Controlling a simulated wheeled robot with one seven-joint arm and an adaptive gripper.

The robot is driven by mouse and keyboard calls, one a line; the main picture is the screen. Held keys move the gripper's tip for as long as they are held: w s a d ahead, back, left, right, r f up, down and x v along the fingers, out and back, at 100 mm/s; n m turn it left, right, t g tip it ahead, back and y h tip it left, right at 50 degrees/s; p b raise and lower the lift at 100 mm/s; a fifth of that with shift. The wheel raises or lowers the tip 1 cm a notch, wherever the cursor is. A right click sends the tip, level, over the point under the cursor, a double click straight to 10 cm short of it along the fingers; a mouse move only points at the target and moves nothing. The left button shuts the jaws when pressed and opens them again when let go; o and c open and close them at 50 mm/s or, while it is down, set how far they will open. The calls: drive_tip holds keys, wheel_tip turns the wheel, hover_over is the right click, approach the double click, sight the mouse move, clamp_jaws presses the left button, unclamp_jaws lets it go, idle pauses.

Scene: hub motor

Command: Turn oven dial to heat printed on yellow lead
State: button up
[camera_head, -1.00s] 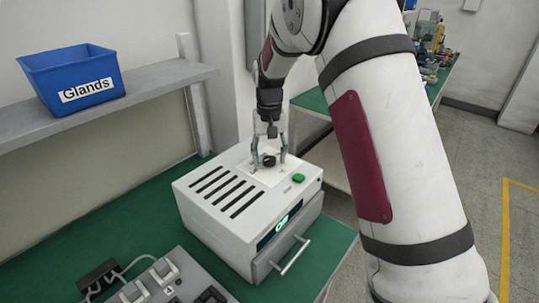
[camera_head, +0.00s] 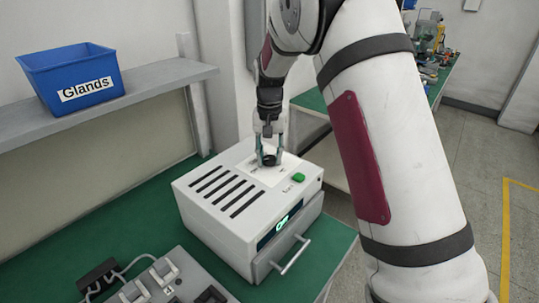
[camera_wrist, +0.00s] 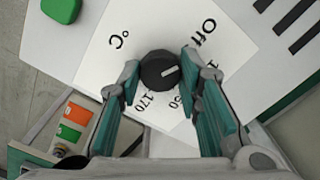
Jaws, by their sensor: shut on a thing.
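The white oven (camera_head: 225,225) stands on the green bench with its dial on top. The black dial (camera_wrist: 158,73) has a white pointer line aimed to the right in the wrist view, between "Off" and the partly covered numbers. "°C" and "170" are readable on the white dial plate (camera_wrist: 92,52); other numbers are partly behind the fingers. My gripper (camera_head: 268,157) points down and is shut on the dial, one finger on each side. No yellow lead can be made out in either view.
A green button (camera_head: 298,178) sits beside the dial plate. The oven front has a lit green display (camera_head: 281,224) and a drawer handle (camera_head: 290,256). A grey switch unit (camera_head: 165,284) with cables lies at front left. A blue "Glands" bin (camera_head: 75,72) is on the shelf.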

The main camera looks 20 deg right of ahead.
drive_tip(key=m, duration=1.3)
drive_tip(key=shift+m, duration=0.3)
drive_tip(key=shift+m+p, duration=0.4)
drive_tip(key=shift+m, duration=1.7)
drive_tip(key=o, duration=1.2)
